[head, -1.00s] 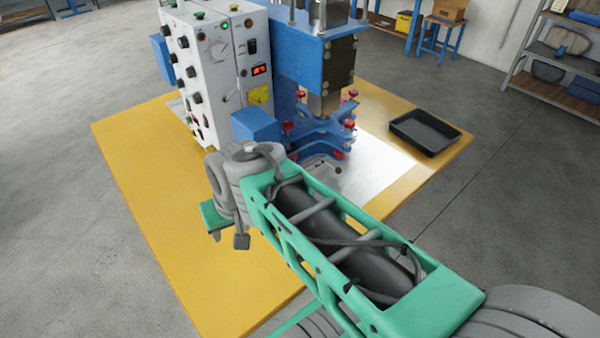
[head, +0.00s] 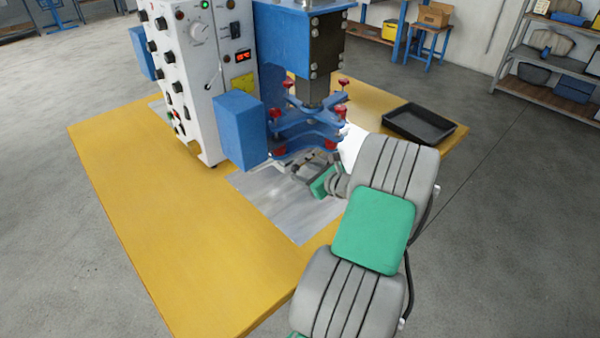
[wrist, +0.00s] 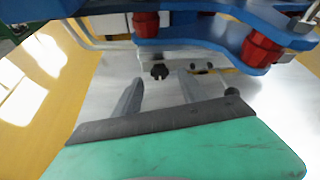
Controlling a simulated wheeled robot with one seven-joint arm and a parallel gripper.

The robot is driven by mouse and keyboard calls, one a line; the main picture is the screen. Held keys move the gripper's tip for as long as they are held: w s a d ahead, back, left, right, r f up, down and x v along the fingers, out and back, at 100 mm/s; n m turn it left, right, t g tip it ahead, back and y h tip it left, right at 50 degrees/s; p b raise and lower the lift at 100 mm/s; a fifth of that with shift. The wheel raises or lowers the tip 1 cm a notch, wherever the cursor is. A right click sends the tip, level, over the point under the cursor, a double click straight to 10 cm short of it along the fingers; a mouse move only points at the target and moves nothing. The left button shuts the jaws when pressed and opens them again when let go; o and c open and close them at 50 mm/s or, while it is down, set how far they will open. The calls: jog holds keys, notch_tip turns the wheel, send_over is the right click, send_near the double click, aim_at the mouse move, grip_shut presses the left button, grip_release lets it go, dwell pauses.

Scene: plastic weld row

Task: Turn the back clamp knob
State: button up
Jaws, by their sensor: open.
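My gripper (wrist: 159,77) is open in the wrist view, its two grey fingers apart and pointing away from the camera. A small dark knob (wrist: 160,71) shows just beyond the fingertips, between them in the picture; I cannot tell how far off it is. A second dark knob (wrist: 232,91) sits to the right, just past the gripper's edge. I cannot tell for certain which is the back clamp knob. In the head view my gripper (head: 308,170) is low over the metal plate (head: 295,218), in front of the blue press clamp (head: 310,138); the small knobs are not clear there.
Blue clamp plates with red knobs (wrist: 262,48) hang close above and beyond the fingers. The white control box (head: 195,75) and a blue block (head: 240,130) stand left of the press. A black tray (head: 418,125) lies at right. The yellow table's left side (head: 150,220) is clear.

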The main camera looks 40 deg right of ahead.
aim_at(294, 168)
jog(key=x, duration=0.2)
jog(key=shift+w+f, duration=0.15)
jog(key=shift+w, duration=0.2)
jog(key=shift+c, duration=0.6)
grip_shut()
